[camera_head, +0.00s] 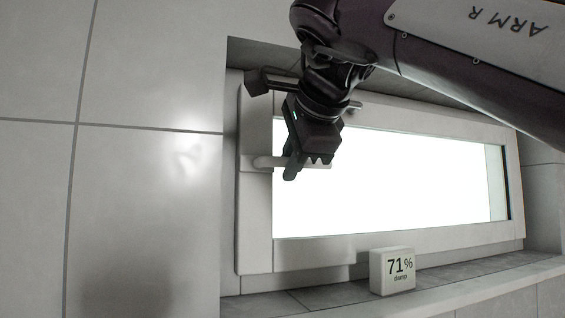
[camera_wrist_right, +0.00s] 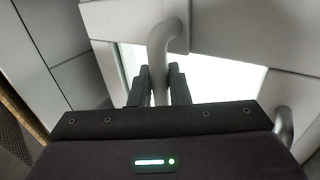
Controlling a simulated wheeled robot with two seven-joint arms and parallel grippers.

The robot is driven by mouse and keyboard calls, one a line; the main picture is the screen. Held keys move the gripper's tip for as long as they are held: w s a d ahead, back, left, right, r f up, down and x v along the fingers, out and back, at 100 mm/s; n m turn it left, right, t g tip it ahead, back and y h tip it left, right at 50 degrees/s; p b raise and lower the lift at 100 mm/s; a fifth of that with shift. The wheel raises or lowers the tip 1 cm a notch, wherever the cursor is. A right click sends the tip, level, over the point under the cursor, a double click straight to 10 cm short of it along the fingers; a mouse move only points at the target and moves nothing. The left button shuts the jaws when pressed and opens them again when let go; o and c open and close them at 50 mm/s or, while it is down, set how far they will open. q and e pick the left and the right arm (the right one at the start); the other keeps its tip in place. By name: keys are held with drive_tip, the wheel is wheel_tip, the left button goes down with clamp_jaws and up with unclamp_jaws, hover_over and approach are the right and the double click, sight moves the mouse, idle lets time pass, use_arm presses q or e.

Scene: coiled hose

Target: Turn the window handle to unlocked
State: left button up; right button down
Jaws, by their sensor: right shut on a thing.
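The window handle (camera_head: 262,162) is a pale grey bent lever on the left side of the window frame (camera_head: 255,215). In the head view its bar lies about level, pointing right over the bright pane (camera_head: 390,185). My right gripper (camera_head: 304,168) is shut on the bar of the handle, and its fingers hide part of it. In the right wrist view the handle (camera_wrist_right: 160,50) curves at its top and its bar runs down between the two dark fingers (camera_wrist_right: 159,85). My left gripper is not in view.
A small white block reading "71% damp" (camera_head: 392,271) stands on the tiled sill (camera_head: 330,296) below the window. A tiled wall (camera_head: 150,170) lies left of the recess. My right arm crosses the upper right of the head view.

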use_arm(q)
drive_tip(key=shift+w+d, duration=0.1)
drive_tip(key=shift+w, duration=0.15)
use_arm(e)
drive_tip(key=shift+f, duration=0.2)
drive_tip(key=c, duration=1.7)
unclamp_jaws()
drive_tip(key=shift+w, duration=0.1)
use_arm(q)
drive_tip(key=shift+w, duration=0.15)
use_arm(e)
drive_tip(key=shift+w+a, duration=0.1)
drive_tip(key=shift+r, duration=0.1)
drive_tip(key=v, duration=0.7)
drive_tip(key=shift+s, duration=0.2)
drive_tip(key=shift+r, duration=0.1)
